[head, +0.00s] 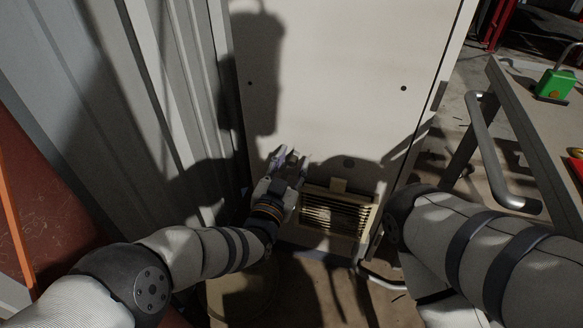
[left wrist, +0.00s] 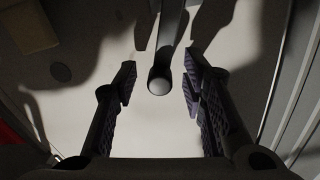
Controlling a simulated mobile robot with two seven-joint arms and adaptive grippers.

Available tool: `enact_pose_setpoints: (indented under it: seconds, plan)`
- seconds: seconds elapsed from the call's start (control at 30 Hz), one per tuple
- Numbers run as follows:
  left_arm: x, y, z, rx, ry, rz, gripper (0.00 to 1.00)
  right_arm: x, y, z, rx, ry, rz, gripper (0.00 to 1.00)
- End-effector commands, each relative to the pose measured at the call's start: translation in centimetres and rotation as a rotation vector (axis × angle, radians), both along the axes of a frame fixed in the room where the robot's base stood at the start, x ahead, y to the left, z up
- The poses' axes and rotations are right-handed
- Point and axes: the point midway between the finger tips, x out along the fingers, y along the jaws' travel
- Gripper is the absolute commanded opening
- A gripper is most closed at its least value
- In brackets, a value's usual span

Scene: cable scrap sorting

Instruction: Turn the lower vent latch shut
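The vent (head: 335,216) has a yellowish slatted frame low on the pale cabinet, with a small tab (head: 338,185) on top. My left gripper (head: 287,158) is at the cabinet front, just above and left of the vent. In the left wrist view its two dark padded fingers (left wrist: 160,88) are apart. A dark rod with a rounded end (left wrist: 160,80), which looks like the latch handle, lies between them with a gap on both sides. In the head view the gripper hides most of the latch area. My right gripper is out of view.
The pale cabinet door (head: 335,80) is partly in shadow. A grey corrugated wall (head: 90,110) stands close to my left arm. On the right is a table (head: 545,130) with a metal rail (head: 490,155) and a green padlock-like object (head: 555,84).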

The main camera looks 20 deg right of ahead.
Motion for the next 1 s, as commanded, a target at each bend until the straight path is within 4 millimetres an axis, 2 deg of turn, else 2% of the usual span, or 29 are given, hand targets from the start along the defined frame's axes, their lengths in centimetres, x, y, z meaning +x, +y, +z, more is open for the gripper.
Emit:
enact_pose_setpoints:
  seconds: [0.27, 0.3, 0.43, 0.47, 1.0]
  plan:
    - [0.38, -0.27, 0.2, 0.0, -0.001, 0.0, 0.38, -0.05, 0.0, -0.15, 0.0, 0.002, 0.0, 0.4]
    - [0.37, -0.26, 0.2, 0.0, -0.001, 0.0, 0.33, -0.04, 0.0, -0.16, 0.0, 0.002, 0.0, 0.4]
    - [0.35, -0.25, 0.18, 0.0, -0.001, 0.0, 0.04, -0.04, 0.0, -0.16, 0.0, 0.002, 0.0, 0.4]
    - [0.35, -0.25, 0.18, -0.001, -0.001, 0.0, 0.0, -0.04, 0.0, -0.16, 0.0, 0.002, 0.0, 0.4]
    - [0.1, -0.44, -0.07, 0.005, 0.003, -0.005, 0.0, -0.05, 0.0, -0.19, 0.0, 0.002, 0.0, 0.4]
